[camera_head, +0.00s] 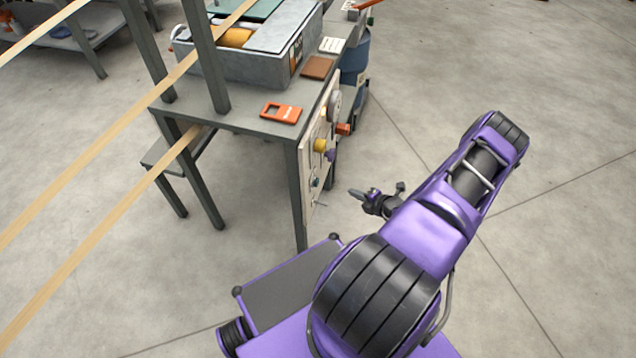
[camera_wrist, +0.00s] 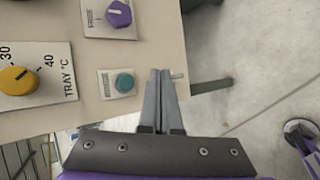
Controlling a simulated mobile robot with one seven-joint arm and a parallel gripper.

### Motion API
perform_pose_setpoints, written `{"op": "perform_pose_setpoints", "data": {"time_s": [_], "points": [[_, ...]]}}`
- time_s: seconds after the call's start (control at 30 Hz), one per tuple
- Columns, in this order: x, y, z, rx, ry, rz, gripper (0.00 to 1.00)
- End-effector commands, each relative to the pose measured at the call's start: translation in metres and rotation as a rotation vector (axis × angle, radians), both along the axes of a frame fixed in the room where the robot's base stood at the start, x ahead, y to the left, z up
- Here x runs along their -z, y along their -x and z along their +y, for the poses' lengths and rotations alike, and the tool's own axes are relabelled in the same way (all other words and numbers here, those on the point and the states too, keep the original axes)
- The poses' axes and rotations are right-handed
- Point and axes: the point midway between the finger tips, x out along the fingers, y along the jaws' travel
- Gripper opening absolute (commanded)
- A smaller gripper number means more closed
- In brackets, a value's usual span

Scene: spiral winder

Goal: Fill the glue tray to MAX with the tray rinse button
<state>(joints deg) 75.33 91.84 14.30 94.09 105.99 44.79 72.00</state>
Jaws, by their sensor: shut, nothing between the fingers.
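The grey glue tray (camera_head: 245,73) sits on the table with a yellow-orange roller (camera_head: 236,38) in it. Its MAX mark and glue level cannot be read. A beige control panel (camera_head: 306,150) is on the table's side. In the wrist view the panel (camera_wrist: 140,45) carries a yellow TRAY °C knob (camera_wrist: 16,80), a purple knob (camera_wrist: 118,14) and a round teal control (camera_wrist: 124,83) with an unreadable label. I cannot tell which control is the rinse button. My gripper (camera_head: 353,192) is shut and empty, right of the panel; in the wrist view its fingertips (camera_wrist: 165,73) show right of the teal control.
An orange tool (camera_head: 281,111) and a brown block (camera_head: 317,67) lie on the table (camera_head: 225,118). A blue drum (camera_head: 354,60) stands behind it. Paper strips (camera_head: 95,145) cross the left. Floor to the right is clear.

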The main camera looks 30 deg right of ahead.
Motion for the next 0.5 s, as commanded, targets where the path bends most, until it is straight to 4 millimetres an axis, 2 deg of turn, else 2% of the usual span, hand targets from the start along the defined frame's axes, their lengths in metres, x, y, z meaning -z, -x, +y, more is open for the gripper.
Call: {"op": "perform_pose_setpoints", "data": {"time_s": [0.17,0.5], "points": [[-0.001,-0.007,0.006,-0.002,0.001,0.0,0.0],[-0.002,-0.042,0.037,-0.004,0.0,-0.001,0.0]]}}
